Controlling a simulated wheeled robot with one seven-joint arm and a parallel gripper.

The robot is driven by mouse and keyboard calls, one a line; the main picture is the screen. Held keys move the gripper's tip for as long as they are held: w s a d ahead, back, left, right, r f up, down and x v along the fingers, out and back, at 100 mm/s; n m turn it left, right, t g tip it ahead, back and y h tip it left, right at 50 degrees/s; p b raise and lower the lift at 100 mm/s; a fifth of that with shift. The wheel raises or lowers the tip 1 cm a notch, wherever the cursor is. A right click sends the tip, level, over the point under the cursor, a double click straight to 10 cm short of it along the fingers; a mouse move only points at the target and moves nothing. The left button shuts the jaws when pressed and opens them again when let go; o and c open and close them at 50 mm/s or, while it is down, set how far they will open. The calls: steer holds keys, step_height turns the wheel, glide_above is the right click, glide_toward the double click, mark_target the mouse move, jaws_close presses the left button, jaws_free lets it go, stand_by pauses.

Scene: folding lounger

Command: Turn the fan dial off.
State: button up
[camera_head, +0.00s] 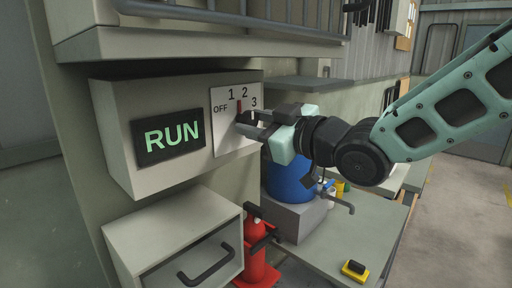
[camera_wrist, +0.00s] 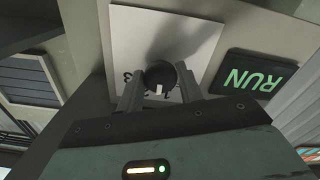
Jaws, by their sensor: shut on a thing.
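The fan dial (camera_wrist: 161,74) is a round black knob on a white plate (camera_head: 224,132) marked OFF, 1, 2 and 3. My gripper (camera_head: 250,122) reaches it from the right, and its two fingers (camera_wrist: 160,88) are shut on the dial, one on each side. In the wrist view a white mark on the dial points toward my gripper's body. In the head view a small red mark shows just above the dial, below the numbers 1 and 2. The display (camera_head: 168,134) beside the plate reads RUN in green; it also shows in the wrist view (camera_wrist: 254,77).
Below the control box (camera_head: 117,146) is a drawer unit (camera_head: 170,235) with a dark handle. A red extinguisher (camera_head: 257,255), a blue drum (camera_head: 290,180) and a bench (camera_head: 325,240) with a yellow-black item (camera_head: 355,268) stand lower right. A shelf edge (camera_head: 150,41) overhangs the box.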

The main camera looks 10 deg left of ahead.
steer(key=n+b, duration=1.1)
steer(key=b, duration=0.3)
steer(key=shift+n, duration=0.3)
steer(key=o, duration=1)
steer(key=b+v, duration=0.1)
steer(key=v, duration=1.6)
steer(key=shift+d, duration=0.3)
